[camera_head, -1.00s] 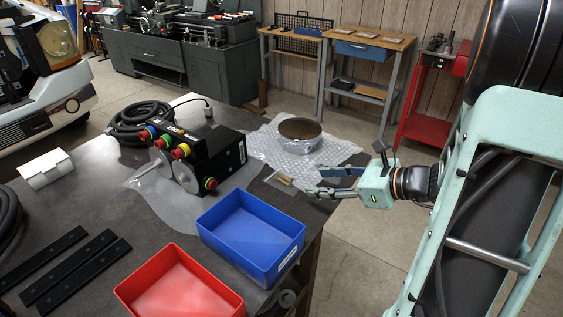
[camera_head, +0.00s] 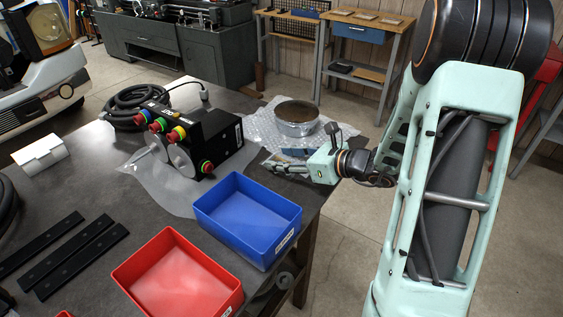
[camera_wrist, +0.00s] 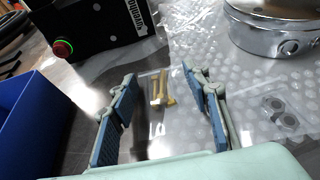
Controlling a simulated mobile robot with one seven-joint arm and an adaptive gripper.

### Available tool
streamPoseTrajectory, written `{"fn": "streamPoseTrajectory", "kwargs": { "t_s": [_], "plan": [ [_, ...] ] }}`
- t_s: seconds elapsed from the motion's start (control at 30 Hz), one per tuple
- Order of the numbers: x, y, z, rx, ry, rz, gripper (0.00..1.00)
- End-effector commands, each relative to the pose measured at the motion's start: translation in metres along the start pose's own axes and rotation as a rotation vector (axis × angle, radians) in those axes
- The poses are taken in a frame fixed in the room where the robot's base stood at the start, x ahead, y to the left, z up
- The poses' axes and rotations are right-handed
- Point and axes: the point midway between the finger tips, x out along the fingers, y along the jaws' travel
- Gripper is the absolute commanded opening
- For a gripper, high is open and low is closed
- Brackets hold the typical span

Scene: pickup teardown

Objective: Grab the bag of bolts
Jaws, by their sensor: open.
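The bag of bolts (camera_wrist: 160,92) is a small clear bag with brass-coloured bolts in it. In the wrist view it lies on the table between my two open fingers, a little beyond the middle of the jaws. My gripper (camera_wrist: 155,85) is open and empty, with blue pads facing each other on either side of the bag. In the head view my gripper (camera_head: 278,163) is low over the table's right corner, and its fingers and body hide the bag there.
A blue bin (camera_head: 212,222) stands to the left of my gripper, with a red bin (camera_head: 142,262) nearer. A black control box (camera_head: 212,132) stands behind. Bubble wrap (camera_head: 262,122) carries a round metal part (camera_head: 297,126). A clear bag with nuts (camera_wrist: 280,112) lies right in the wrist view.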

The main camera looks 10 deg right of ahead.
Motion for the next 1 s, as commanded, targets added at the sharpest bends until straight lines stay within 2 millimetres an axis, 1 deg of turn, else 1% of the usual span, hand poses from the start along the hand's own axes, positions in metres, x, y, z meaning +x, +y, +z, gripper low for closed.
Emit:
{"fn": "streamPoseTrajectory", "kwargs": {
  "t_s": [0.07,0.27,0.5,0.53,0.83,1.0],
  "plan": [
    [0.003,0.000,0.000,0.001,0.000,-0.001,0.43],
    [0.004,0.000,0.000,0.000,0.001,-0.001,0.43],
    [0.003,0.000,0.000,0.000,0.001,-0.001,0.17],
    [0.003,0.000,0.000,0.000,0.001,-0.001,0.15],
    [0.002,0.000,0.002,-0.001,0.000,-0.001,0.15],
    [-0.002,0.000,0.014,-0.004,0.000,-0.001,0.15]
  ]
}}
